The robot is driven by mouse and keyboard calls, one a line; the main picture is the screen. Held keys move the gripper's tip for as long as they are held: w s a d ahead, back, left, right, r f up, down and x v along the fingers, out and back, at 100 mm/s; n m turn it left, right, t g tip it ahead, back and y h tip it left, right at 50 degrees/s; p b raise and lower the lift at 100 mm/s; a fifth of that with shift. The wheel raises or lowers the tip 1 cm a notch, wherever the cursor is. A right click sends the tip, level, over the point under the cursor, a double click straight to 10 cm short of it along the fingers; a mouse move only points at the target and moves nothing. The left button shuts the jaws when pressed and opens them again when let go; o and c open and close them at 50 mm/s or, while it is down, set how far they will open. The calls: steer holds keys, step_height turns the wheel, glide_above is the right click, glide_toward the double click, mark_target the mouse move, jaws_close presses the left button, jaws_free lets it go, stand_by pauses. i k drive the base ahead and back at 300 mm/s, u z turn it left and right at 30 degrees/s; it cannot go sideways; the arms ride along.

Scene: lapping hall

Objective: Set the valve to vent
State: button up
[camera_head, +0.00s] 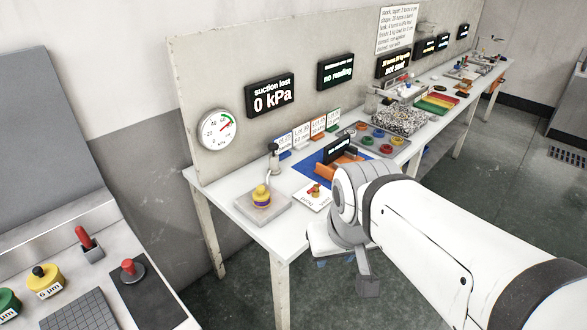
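A small valve-like fitting (315,191) with red and brass-coloured parts sits on a white labelled plate (309,201) on the long bench. My arm partly covers that plate, and its lettering and the handle's setting are too small to read. My gripper (368,285) hangs below my wrist, in front of the bench's front edge and apart from the fitting. Only part of a grey finger shows, so its opening is hidden. A round gauge (218,130) is on the back panel, beside a display (270,95) reading "suction lost 0 kPa".
A blue mat (300,172), cards and colored rings lie behind. A side table (60,275) holds knobs at lower left.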

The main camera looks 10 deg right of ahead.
mark_target(316, 187)
steer(key=z, duration=0.05)
steer(key=i, duration=1)
steer(key=u, duration=0.05)
